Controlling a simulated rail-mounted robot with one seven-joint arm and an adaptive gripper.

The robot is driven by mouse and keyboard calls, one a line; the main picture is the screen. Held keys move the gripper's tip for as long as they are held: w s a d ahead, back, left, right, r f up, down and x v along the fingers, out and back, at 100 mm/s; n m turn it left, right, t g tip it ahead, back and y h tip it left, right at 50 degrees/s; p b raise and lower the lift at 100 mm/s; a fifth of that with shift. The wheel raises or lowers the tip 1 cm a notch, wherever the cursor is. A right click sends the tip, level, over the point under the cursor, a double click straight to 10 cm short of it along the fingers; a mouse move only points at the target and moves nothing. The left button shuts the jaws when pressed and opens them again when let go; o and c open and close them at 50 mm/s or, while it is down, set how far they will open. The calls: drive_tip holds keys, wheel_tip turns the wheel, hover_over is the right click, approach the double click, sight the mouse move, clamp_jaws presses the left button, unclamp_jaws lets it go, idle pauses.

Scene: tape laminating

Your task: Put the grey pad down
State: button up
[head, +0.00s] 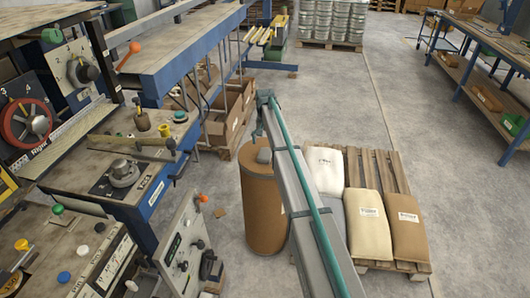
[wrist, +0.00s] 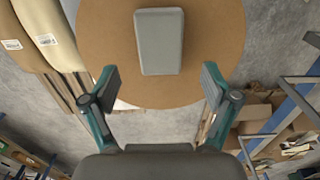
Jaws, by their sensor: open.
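The grey pad (wrist: 159,42) is a small rectangular block with rounded edges. It lies flat on the round brown lid of a drum (wrist: 105,45). In the head view the pad (head: 264,156) shows only partly, beside my arm on top of the brown fibre drum (head: 262,208). My gripper (wrist: 161,84) is open, with its two teal-and-grey fingers spread wide to either side of the pad's near end. Neither finger touches the pad. In the head view my gripper (head: 264,100) is above the drum, small and partly hidden by my arm.
A wooden pallet (head: 385,165) with several filled sacks (head: 368,222) stands right of the drum. Cardboard boxes (head: 228,122) sit behind it. A machine with a control panel (head: 186,245) stands at left. A blue workbench (head: 480,60) is at far right. Open floor (head: 330,95) lies behind the pallet.

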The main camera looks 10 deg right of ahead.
sight(265, 153)
drive_tip(key=shift+r+b, duration=0.45)
drive_tip(key=shift+r, duration=2.25)
drive_tip(key=s+f+n+g, duration=0.1)
drive_tip(key=s+f, duration=1)
drive_tip(key=s, duration=0.7)
drive_tip(key=s+f+n+g, duration=0.1)
drive_tip(key=s+f, duration=1)
drive_tip(key=s, duration=0.8)
drive_tip(key=s+f+n+g, duration=0.1)
drive_tip(key=s+f+n, duration=0.1)
drive_tip(key=s+f, duration=0.9)
drive_tip(key=s, duration=0.8)
drive_tip(key=shift+s+f, duration=0.15)
drive_tip(key=shift+f, duration=0.05)
drive_tip(key=shift+o, duration=0.4)
drive_tip(key=s+f+g, duration=0.2)
drive_tip(key=s+f, duration=0.2)
drive_tip(key=s, duration=0.4)
drive_tip(key=s+f+g, duration=0.1)
drive_tip(key=s+f, duration=0.2)
drive_tip(key=s, duration=0.6)
drive_tip(key=shift+s+f+g, duration=0.15)
drive_tip(key=shift+f+g, duration=0.2)
drive_tip(key=shift+g, duration=0.05)
